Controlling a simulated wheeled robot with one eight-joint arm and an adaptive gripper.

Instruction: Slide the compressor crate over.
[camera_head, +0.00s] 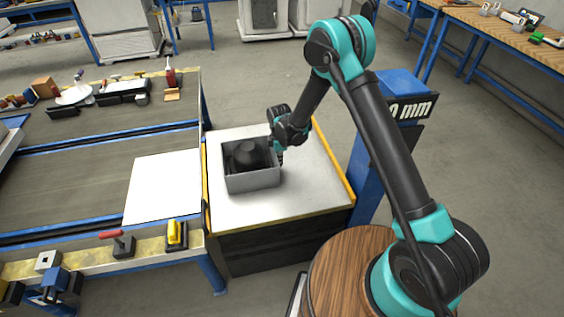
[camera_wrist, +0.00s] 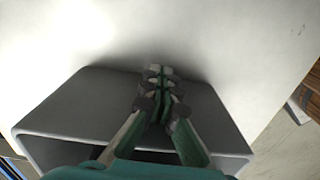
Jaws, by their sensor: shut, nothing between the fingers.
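The compressor crate is a grey open-topped box (camera_head: 252,181) with a dark rounded compressor (camera_head: 247,155) inside. It sits on the left part of a pale-topped stand (camera_head: 305,195). My gripper (camera_head: 281,160) is shut and empty at the crate's right side, pointing down. In the wrist view, the crate's wall (camera_wrist: 90,105) lies right by the shut fingers (camera_wrist: 160,80). I cannot tell whether they touch it. The arm hides part of the crate's far right corner.
A white square (camera_head: 162,187) lies on the conveyor bench (camera_head: 75,170) left of the stand. A red-handled clamp (camera_head: 122,243) and a yellow-handled tool (camera_head: 177,234) sit on the bench's near edge. A yellow strip (camera_head: 334,160) edges the stand's right side. A blue post (camera_head: 370,165) stands beyond it.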

